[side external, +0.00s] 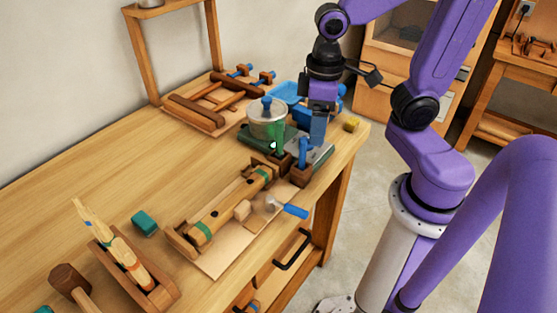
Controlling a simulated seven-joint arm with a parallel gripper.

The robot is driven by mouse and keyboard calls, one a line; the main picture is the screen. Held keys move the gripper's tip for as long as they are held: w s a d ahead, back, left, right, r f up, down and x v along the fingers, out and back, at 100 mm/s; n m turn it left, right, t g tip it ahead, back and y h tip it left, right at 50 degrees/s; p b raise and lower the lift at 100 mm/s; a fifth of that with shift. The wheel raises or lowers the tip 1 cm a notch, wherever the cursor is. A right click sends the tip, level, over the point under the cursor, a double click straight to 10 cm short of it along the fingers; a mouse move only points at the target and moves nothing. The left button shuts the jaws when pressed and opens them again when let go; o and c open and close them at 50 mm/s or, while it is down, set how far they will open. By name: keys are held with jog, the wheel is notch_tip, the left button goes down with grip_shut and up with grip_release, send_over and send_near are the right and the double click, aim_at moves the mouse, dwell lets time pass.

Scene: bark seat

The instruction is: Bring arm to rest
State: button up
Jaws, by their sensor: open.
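My purple arm reaches in from the right over the far right end of the wooden workbench (110,170). My gripper (318,128) points down close above the bench's right edge, beside a metal pot with a blue knob (267,118). The jaws are open. The fingertips are small here and partly merge with the blue and green items behind them, so I cannot tell whether they touch anything. No object is visibly held.
A wooden piece with green bands (222,215) lies in a long holder. A blue-handled tool (290,210), teal block (144,223), mallet (70,281), yellow block (351,125) and blue tray (287,92) are on the bench. The bench's middle left is clear.

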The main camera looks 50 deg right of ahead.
jog(key=s+a+f+n, duration=0.1)
jog(key=s+n, duration=0.6)
jog(key=s, duration=0.2)
jog(key=shift+a, duration=0.35)
